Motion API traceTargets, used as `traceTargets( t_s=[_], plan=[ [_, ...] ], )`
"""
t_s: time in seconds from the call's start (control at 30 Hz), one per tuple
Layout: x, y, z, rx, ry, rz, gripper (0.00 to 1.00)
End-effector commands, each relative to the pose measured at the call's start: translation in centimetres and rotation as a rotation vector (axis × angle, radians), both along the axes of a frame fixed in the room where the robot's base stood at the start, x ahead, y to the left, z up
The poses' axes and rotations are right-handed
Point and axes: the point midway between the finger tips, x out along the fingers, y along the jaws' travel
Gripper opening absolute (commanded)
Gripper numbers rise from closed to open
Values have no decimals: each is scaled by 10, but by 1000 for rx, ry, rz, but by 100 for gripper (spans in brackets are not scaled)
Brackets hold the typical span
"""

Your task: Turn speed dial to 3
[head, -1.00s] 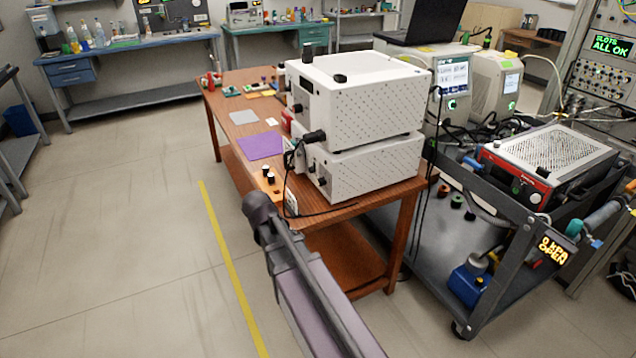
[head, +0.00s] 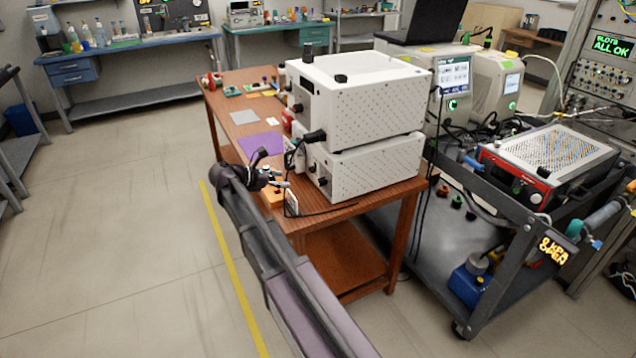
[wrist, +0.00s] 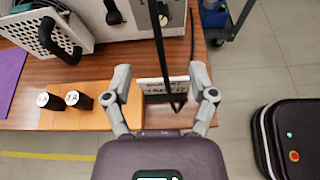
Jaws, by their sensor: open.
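My gripper (head: 284,184) is at the table's near edge, in front of the lower white box (head: 365,165). The wrist view shows its two fingers spread wide (wrist: 160,74), with nothing gripped. A small dark dial (wrist: 163,18) is on the box's pale face, beyond the fingertips and apart from them. A black knob (head: 322,182) also shows on the lower box in the head view. I cannot read any dial's label or setting. A white card with dark print (wrist: 153,88) stands between the fingers, partly covered by a black cable (wrist: 160,50).
Two black, white-topped cylinders (wrist: 80,100) stand on an orange block (wrist: 100,118) left of the fingers. A perforated white part with a black handle (wrist: 62,40) is at the upper left. A black cart (head: 480,240) stands right of the table (head: 345,215).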

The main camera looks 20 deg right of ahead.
Motion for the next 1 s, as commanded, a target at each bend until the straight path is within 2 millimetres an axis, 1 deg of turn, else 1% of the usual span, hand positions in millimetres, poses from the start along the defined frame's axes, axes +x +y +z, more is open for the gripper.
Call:
traceTargets(
  t_s=[0.27, 0.47, 0.67, 1.0],
  plan=[
    [-1, -2, -1, 2, -1, -2, 73],
    [0, -11, -6, 2, -2, -4, 73],
    [0, -31, -15, 2, -2, -4, 73],
    [3, -79, -35, 2, -3, -6, 73]
  ],
)
